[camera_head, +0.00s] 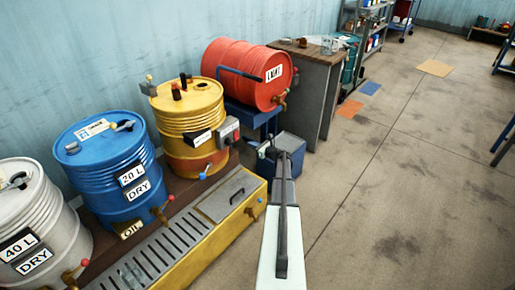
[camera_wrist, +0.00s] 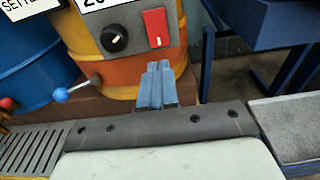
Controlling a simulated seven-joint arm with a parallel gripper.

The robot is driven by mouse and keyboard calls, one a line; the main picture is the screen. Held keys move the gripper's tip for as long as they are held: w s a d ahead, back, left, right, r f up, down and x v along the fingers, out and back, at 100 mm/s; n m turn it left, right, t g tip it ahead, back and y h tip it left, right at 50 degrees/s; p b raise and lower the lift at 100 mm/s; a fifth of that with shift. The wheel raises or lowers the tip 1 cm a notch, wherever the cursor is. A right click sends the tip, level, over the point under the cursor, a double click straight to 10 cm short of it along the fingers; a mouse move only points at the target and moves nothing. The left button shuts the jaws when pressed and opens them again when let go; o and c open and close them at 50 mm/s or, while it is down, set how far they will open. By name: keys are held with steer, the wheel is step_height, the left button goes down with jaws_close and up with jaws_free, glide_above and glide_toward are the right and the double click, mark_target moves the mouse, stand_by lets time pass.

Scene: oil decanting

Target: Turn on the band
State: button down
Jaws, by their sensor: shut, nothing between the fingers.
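The yellow drum (camera_head: 188,112) stands on the bunded platform, with an orange band (camera_head: 190,160) around its lower part. The band also shows in the wrist view (camera_wrist: 105,74). A grey control box (camera_head: 228,131) sits on the drum's right side. In the wrist view the box carries a black knob (camera_wrist: 114,38) and a red rocker switch (camera_wrist: 156,28). My gripper (camera_head: 263,148) is to the right of the box in the head view. Its shut, empty fingers show in the wrist view (camera_wrist: 157,68), just below the red switch in the picture. I cannot tell if they touch anything.
A blue drum (camera_head: 108,165) and a white drum (camera_head: 28,215) stand to the left. A red drum (camera_head: 248,72) lies on a blue stand behind. A blue-handled tap (camera_wrist: 62,94) sticks out left of my fingers.

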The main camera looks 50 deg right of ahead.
steer(key=w, duration=0.7)
steer(key=shift+w+f, duration=0.4)
steer(key=shift+f, duration=0.05)
steer(key=shift+w+f, duration=0.1)
steer(key=shift+w, duration=0.15)
steer(key=s+f, duration=0.1)
steer(key=s, duration=1.3)
steer(key=shift+f, duration=0.4)
